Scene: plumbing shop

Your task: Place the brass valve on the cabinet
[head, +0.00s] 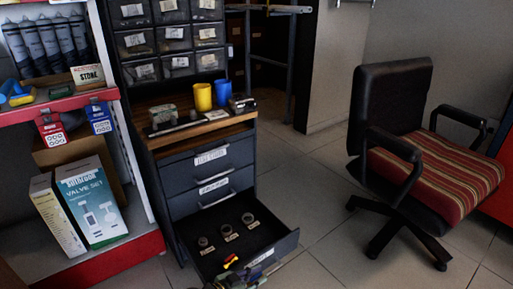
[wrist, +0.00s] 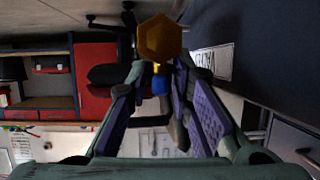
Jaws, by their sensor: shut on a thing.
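The brass valve (wrist: 158,38) shows in the wrist view as a hexagonal brass end, with a yellow and blue part below it between the fingers. My gripper (wrist: 170,95) is shut on it; the fingers hide part of it. In the head view my gripper (head: 230,277) is low at the bottom edge, by the front of the open drawer, with a small red and yellow part at its tip. The dark cabinet (head: 180,172) has a wooden top (head: 212,133), well above and behind my gripper.
The open bottom drawer (head: 276,249) holds several round fittings and labels. On the cabinet top stand a yellow cup (head: 203,97), a blue cup (head: 222,93) and small metal items; its front strip is bare. A red shelf (head: 118,262) is left, an office chair (head: 410,170) right.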

